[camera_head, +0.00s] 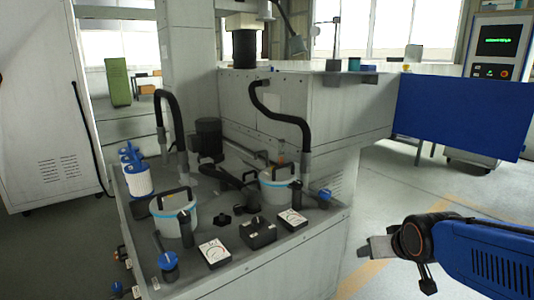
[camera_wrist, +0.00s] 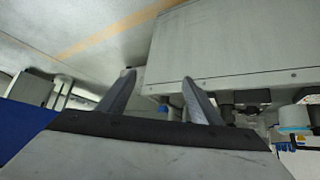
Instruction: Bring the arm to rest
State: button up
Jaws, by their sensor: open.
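My gripper (camera_head: 372,250) is at the lower right in the head view, at the end of my blue arm. It is off to the right of the machine's side, over the floor. In the wrist view my gripper (camera_wrist: 160,88) shows two grey fingers spread apart, with nothing between them. The machine's pale side panel (camera_wrist: 230,50) lies beyond the fingers in the wrist view.
A grey machine tray (camera_head: 330,225) holds two lidded canisters, hoses and valves in the head view. A blue panel (camera_head: 462,115) juts out at the right, above my arm. A control cabinet (camera_head: 497,60) stands behind it. Floor (camera_head: 400,190) is clear between machine and cabinet.

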jog(key=s+g, duration=0.3)
jog(key=s, duration=1.4)
jog(key=shift+s+a+g, duration=0.2)
jog(key=shift+g, duration=0.1)
jog(key=shift+r, duration=0.1)
dwell(1.3)
